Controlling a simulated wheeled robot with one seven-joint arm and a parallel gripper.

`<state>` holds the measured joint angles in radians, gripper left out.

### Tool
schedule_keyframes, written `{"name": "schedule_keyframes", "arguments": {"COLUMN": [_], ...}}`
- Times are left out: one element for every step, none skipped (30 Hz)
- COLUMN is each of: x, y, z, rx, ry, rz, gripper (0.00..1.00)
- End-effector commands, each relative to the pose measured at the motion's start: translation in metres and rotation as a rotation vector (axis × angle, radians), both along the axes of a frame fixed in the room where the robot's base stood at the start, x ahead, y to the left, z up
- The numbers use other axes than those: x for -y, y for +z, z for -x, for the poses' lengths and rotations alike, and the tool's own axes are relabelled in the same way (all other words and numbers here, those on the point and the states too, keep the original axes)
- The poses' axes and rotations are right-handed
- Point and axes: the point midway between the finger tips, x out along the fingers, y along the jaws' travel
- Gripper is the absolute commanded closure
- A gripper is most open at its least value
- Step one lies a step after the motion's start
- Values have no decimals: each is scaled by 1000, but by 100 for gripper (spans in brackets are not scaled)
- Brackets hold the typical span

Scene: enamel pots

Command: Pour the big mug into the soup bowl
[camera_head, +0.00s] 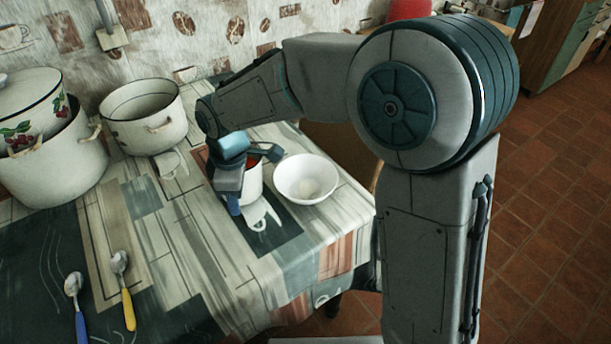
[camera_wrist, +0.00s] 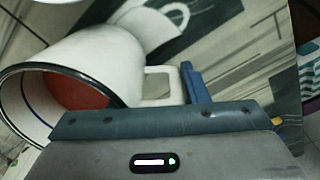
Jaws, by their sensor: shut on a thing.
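The big mug (camera_head: 254,184) is white enamel with a dark rim and red contents. In the head view it is partly hidden by my gripper (camera_head: 232,202) and stands on or just above the table, roughly upright. In the wrist view the mug (camera_wrist: 105,62) shows its open mouth at the left, red inside, and its handle beside the blue finger of my gripper (camera_wrist: 188,88). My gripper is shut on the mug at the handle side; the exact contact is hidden. The white soup bowl (camera_head: 306,171) sits on the table just right of the mug, with no red in it.
A lidded enamel pot (camera_head: 50,165) with cherries and an open enamel pot (camera_head: 145,120) stand at the back left. A blue-handled spoon (camera_head: 77,300) and a yellow-handled spoon (camera_head: 124,285) lie at the front left. The table edge is close to the bowl's right.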

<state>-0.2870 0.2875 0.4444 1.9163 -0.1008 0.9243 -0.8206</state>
Motion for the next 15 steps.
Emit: {"name": "schedule_keyframes", "arguments": {"x": [3, 4, 5, 6, 7, 8, 9, 10, 11, 12, 14, 15, 16, 17, 18], "y": [0, 1, 1, 2, 2, 3, 4, 4, 3, 4, 4, 5, 5, 4, 5], "z": [-1, -1, -1, -1, -1, -2, -1, -1, -1, -1, -2, -2, -2, -2, -1], "rx": [5, 7, 5, 4, 4, 6, 6, 6, 5, 5, 6, 7, 7, 5, 4], "ry": [-3, -2, -3, -2, -1, -1, -1, -1, 0, -1, -1, 0, -1, 1, 1], "rz": [-20, -35, -54, -69, -85, -105, -120, -134, -154, -170, -185, -204, -219, -234, -254], "gripper": [100, 100, 100, 100, 100, 100, 100, 100, 100, 100, 100, 100, 100, 100, 100]}}
